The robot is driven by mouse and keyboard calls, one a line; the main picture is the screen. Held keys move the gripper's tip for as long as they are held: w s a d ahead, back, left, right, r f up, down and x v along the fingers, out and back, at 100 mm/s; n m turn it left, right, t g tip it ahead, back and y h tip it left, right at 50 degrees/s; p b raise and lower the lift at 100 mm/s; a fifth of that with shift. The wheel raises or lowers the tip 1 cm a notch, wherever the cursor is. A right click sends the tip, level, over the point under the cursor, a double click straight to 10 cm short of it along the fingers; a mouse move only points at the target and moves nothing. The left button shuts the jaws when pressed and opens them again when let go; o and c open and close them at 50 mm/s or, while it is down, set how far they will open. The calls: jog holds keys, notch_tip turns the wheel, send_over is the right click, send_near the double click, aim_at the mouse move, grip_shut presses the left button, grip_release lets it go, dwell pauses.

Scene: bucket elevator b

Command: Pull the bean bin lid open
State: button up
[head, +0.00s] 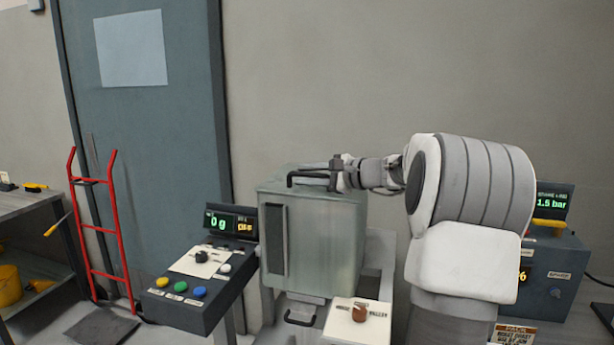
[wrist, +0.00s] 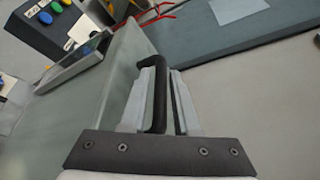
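The bean bin (head: 322,235) is a grey-green metal box with a dark vertical slot on its front. Its lid (head: 275,186) lies flat and closed on top. A black bar handle (head: 305,173) stands on the lid. My gripper (head: 322,173) reaches in from the right at the handle. In the wrist view the handle (wrist: 157,108) runs between my two close-set fingers (wrist: 166,100), which look shut on it. The exact contact is partly hidden. The bin's side (wrist: 90,110) shows at left there.
A control panel (head: 195,288) with coloured buttons and a display (head: 230,223) stand left of the bin. A white panel with a brown knob (head: 360,313) is in front. A grey-blue console (head: 550,275) is at right. A red hand truck (head: 118,230) leans at left.

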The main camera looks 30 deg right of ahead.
jog(key=shift+c, duration=0.3)
grip_shut()
dwell(1.1)
